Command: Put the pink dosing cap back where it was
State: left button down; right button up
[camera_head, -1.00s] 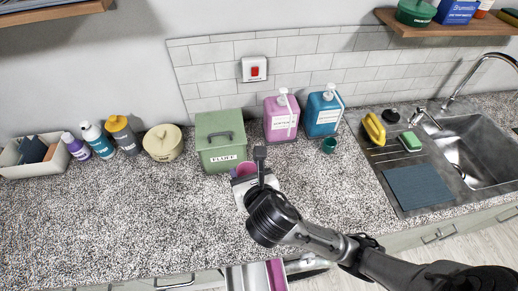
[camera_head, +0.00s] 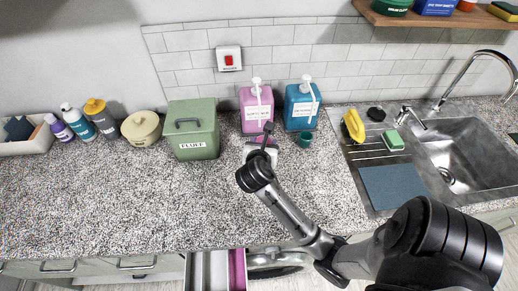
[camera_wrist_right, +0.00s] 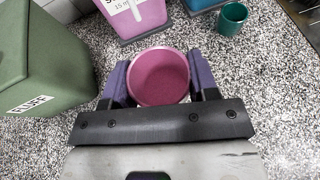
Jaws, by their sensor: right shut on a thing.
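The pink dosing cap (camera_wrist_right: 160,78) sits between the two fingers of my right gripper (camera_wrist_right: 160,85), its open mouth facing the wrist camera. The gripper is shut on it. In the head view my right gripper (camera_head: 262,148) is over the counter just in front of the pink dispenser bottle (camera_head: 256,108); the hand largely hides the cap there. The pink bottle also shows ahead of the cap in the right wrist view (camera_wrist_right: 133,17). I cannot tell whether the cap touches the counter. My left gripper is out of view.
A teal bottle (camera_head: 302,105) stands right of the pink one, with a teal cap (camera_head: 305,140) before it. A green FLUFF bin (camera_head: 192,132) is close on the left. The sink (camera_head: 460,155) is at right. An open drawer (camera_head: 215,272) is below. The front-left counter is clear.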

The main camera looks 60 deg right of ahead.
jog(key=shift+m+g, duration=0.5)
jog(key=shift+g, duration=0.1)
jog(key=w+d+f, duration=0.2)
jog(key=d, duration=0.1)
jog(key=w+d+f, duration=0.2)
jog(key=d+f, duration=0.1)
jog(key=w+d+f, duration=0.3)
jog(key=shift+d+f+p, duration=0.25)
jog(key=shift+d+p, duration=0.1)
jog(key=shift+f, duration=2.05)
jog(key=shift+f, duration=0.15)
jog(key=o, duration=0.9)
jog(key=shift+r, duration=0.2)
jog(key=v, duration=1.2)
jog(key=shift+a+f+b, duration=0.1)
jog(key=shift+f+b, duration=0.1)
jog(key=shift+b, duration=0.15)
